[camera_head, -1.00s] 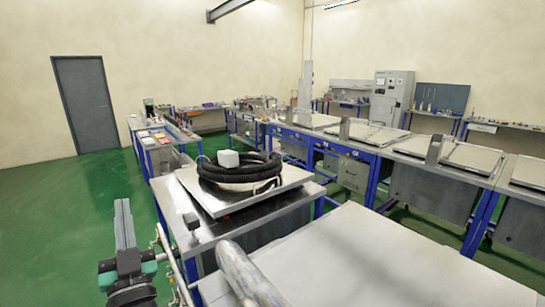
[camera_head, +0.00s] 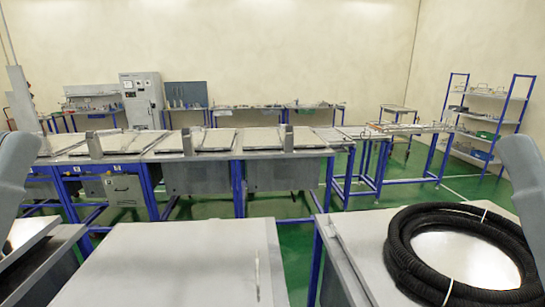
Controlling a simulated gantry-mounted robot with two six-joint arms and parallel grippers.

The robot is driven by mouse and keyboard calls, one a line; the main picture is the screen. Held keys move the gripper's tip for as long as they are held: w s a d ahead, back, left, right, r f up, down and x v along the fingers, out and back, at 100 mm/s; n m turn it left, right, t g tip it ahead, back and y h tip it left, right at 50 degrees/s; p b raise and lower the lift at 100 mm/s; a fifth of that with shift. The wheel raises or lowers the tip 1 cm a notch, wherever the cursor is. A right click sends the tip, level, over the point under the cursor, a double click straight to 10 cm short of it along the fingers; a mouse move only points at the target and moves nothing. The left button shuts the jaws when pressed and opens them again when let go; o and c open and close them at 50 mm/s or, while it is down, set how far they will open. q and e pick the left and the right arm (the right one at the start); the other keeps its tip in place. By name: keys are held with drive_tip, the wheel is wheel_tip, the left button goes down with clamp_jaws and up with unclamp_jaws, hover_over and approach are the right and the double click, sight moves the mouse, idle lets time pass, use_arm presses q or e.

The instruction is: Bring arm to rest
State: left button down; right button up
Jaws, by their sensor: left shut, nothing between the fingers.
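A grey rounded part of my left arm shows at the left edge in the head view, and a similar part of my right arm shows at the right edge. Neither gripper's fingers can be seen, so how they stand is hidden. A pale flat lid or tabletop (camera_head: 170,265) lies in the front middle, with a thin light upright piece (camera_head: 257,276) near its right side. A coil of black corrugated hose (camera_head: 405,255) lies on the metal surface (camera_head: 350,235) at the front right, tied with light straps.
A row of blue-framed benches with flat lids (camera_head: 285,140) stands across the middle. A grey cabinet (camera_head: 142,100) is behind it at the left. A shelf rack (camera_head: 488,108) stands at the back right. Green floor (camera_head: 290,208) shows between the benches.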

wheel_tip(320, 180, up, 23)
drive_tip(key=p, duration=1.9)
drive_tip(key=shift+r+p, duration=0.2)
drive_tip(key=shift+p, duration=0.15)
